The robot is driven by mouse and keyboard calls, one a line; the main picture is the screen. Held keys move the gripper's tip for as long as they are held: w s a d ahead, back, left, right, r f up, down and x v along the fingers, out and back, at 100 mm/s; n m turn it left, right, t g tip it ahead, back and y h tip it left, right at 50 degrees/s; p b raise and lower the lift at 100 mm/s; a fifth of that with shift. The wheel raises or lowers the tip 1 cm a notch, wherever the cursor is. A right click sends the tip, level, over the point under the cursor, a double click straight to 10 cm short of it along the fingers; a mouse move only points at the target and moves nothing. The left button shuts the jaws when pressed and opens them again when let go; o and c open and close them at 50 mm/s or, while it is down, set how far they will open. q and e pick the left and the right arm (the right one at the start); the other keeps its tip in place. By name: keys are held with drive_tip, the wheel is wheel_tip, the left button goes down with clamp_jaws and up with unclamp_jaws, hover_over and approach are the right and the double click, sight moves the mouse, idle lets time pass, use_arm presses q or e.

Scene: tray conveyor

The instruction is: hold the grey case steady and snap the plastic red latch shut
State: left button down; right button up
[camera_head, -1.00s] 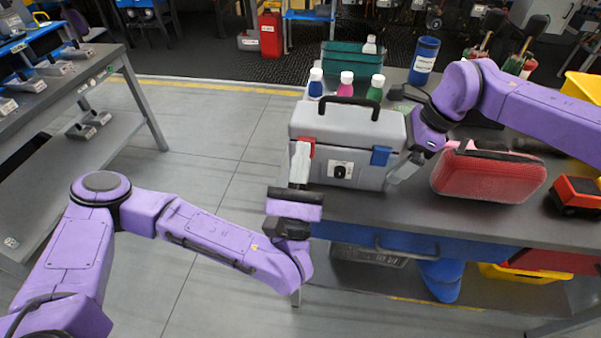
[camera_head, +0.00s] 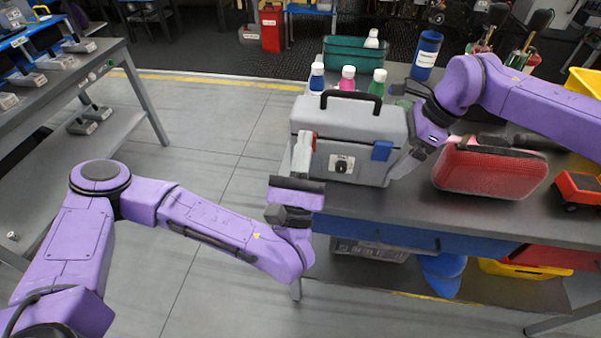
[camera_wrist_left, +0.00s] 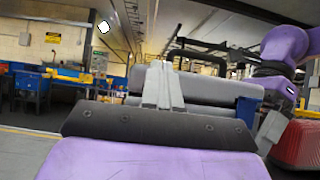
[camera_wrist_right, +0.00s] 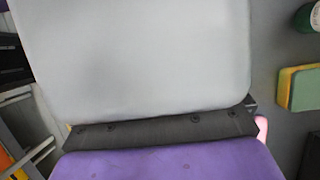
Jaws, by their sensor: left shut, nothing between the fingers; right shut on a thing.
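The grey case (camera_head: 352,123) stands on the table with its lid down and black handle on top. The red latch (camera_head: 314,141) is on the left of its front, mostly hidden behind my left gripper; I cannot tell whether it is snapped. A blue latch (camera_head: 382,150) is on the right of the front. My left gripper (camera_head: 302,148) is shut and empty, its fingers upright right at the red latch. They also show against the case front in the left wrist view (camera_wrist_left: 162,85). My right gripper (camera_head: 404,163) is shut on the case at its right side.
A red textured case (camera_head: 488,170) lies just right of my right gripper. Several small bottles (camera_head: 347,80) and a green bin (camera_head: 352,58) stand behind the grey case. A blue canister (camera_head: 426,55) is at the back. Open floor lies left of the table.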

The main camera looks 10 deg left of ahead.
use_arm(q)
drive_tip(key=v, duration=1.1)
drive_tip(key=shift+s+f, duration=0.25)
drive_tip(key=shift+s, duration=0.05)
use_arm(e)
drive_tip(key=o, duration=1.3)
drive_tip(key=shift+r, duration=0.15)
